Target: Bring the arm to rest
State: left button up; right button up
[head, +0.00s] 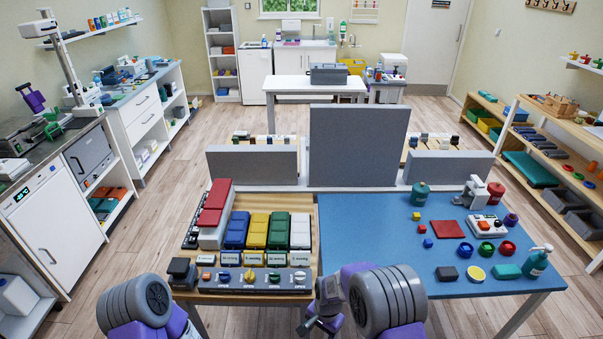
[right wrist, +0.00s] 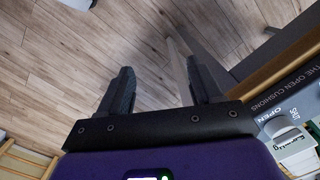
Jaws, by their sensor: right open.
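My right gripper (head: 318,318) is low at the front edge of the table, near the right end of the grey labelled panel (head: 255,280). In the right wrist view its two dark fingers (right wrist: 160,82) stand apart with only wooden floor between them. The gripper is open and empty. My left arm shows at the bottom left of the head view as a grey ribbed joint with purple parts; its gripper is out of the picture.
The wooden table half holds colored bins (head: 256,230) and a red-topped stack (head: 214,205). The blue mat (head: 365,240) carries small colored pieces and a teal pump bottle (head: 536,262). Grey upright panels (head: 358,145) stand behind. Floor is open left of the table.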

jog(key=s+d+f+n+y, duration=0.1)
jog(key=s+f, duration=0.3)
jog(key=s, duration=0.6)
jog(key=s+d+f+n+t+y, duration=0.1)
jog(key=s+d+f+n+y, duration=0.1)
jog(key=s, duration=0.8)
notch_tip(320, 180, down, 2)
jog(key=shift+d+f+n, duration=0.1)
jog(key=shift+d+n, duration=0.35)
jog(key=shift+n, duration=0.45)
jog(key=shift+c, duration=0.2)
